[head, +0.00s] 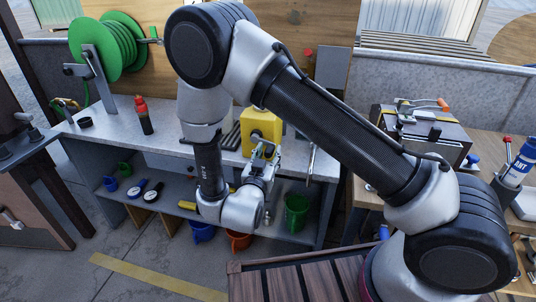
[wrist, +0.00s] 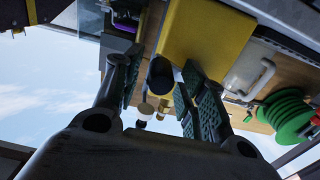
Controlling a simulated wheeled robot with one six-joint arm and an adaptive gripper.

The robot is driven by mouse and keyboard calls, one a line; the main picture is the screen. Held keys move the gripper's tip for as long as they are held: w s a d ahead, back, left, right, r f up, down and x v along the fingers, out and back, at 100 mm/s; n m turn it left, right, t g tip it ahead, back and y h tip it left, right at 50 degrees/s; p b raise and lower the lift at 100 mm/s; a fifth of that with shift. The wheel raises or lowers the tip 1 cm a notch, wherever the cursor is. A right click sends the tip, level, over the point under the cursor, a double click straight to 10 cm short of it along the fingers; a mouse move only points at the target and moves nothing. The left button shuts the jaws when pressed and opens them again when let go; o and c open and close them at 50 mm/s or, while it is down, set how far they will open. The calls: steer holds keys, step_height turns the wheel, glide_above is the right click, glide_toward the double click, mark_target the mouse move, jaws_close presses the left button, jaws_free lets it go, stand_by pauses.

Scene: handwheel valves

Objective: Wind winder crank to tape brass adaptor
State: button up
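A yellow box-shaped unit (head: 262,124), likely the winder, stands on the grey workbench. It fills the upper middle of the wrist view (wrist: 205,40). A dark round-ended grip (wrist: 160,76), which looks like the crank handle, shows between my fingers. A small brass-coloured fitting (wrist: 161,110) and a pale round cap (wrist: 145,109) show just beyond it; I cannot tell which is the brass adaptor. My gripper (head: 263,165) is in front of the yellow unit. In the wrist view my gripper (wrist: 160,88) is open, fingers either side of the dark grip, with gaps visible. The crank arm is hidden.
A green hose reel (head: 108,48) and a red-topped bottle (head: 144,115) stand left on the bench. Below are a green bucket (head: 296,211) and other containers. A wooden slatted surface (head: 305,282) lies in front. A toolbox (head: 425,130) stands right.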

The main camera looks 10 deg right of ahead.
steer(key=shift+v, duration=3.05)
steer(key=shift+c, duration=0.5)
